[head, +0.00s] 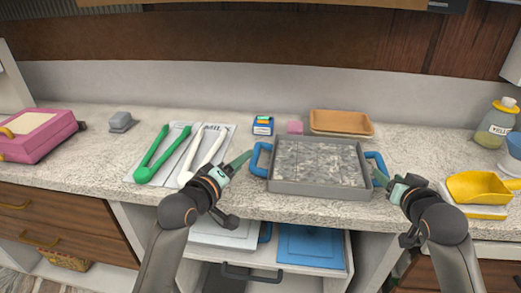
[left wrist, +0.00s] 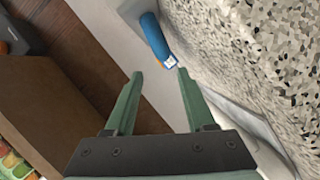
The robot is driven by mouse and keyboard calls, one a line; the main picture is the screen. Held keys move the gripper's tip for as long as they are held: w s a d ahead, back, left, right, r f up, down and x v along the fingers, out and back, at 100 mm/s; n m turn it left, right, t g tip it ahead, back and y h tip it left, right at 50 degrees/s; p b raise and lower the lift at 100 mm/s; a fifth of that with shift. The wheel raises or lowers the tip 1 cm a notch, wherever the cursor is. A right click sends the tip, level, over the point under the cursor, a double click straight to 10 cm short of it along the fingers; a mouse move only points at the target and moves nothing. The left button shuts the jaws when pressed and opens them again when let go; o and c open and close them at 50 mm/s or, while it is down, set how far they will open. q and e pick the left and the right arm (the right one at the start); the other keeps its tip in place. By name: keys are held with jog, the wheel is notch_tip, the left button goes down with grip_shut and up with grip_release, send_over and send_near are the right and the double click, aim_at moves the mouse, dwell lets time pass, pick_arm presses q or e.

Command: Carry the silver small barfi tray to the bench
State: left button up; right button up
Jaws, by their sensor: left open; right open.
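The small tray (head: 318,188) is grey with a blue handle at each end and holds silver-speckled barfi (head: 318,160) scored into pieces. It sits level on the stone counter (head: 95,172). My left gripper (head: 246,160) is open just beside the left blue handle (head: 258,157). My right gripper (head: 383,178) is open close to the right blue handle (head: 376,160); contact cannot be told. In the left wrist view, a blue handle (left wrist: 155,38) lies just beyond the spread, empty fingertips (left wrist: 160,73). I cannot tell which place is the bench.
White tongs (head: 203,155) and green tongs (head: 152,155) lie left of the tray. An orange-brown tray (head: 341,123), pink block (head: 295,127) and small blue box (head: 263,125) stand behind. A yellow scoop (head: 480,187) is right. Below, a shelf holds a blue tray (head: 311,247).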

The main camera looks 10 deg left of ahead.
jog(key=shift+v, duration=3.8)
pick_arm(q)
jog(key=shift+o, duration=0.3)
jog(key=o, duration=0.7)
jog(key=shift+c, duration=0.2)
jog(key=shift+s+a+r+p, duration=0.15)
jog(key=shift+s+r+p, duration=0.2)
jog(key=shift+s+p, duration=0.25)
jog(key=shift+s+a+r+p, duration=0.15)
jog(key=shift+s+r+p, duration=0.2)
jog(key=shift+s+p, duration=0.25)
pick_arm(e)
jog(key=shift+r, duration=1.25)
pick_arm(q)
jog(key=shift+r+p+v, duration=0.3)
jog(key=shift+p+v, duration=0.65)
jog(key=shift+v, duration=0.25)
jog(key=shift+r+p+v, duration=0.25)
jog(key=shift+p+v, duration=0.7)
jog(key=shift+v, duration=0.25)
pick_arm(e)
jog(key=shift+r, duration=1.8)
pick_arm(q)
jog(key=shift+w, duration=0.15)
pick_arm(e)
jog(key=shift+o, duration=0.4)
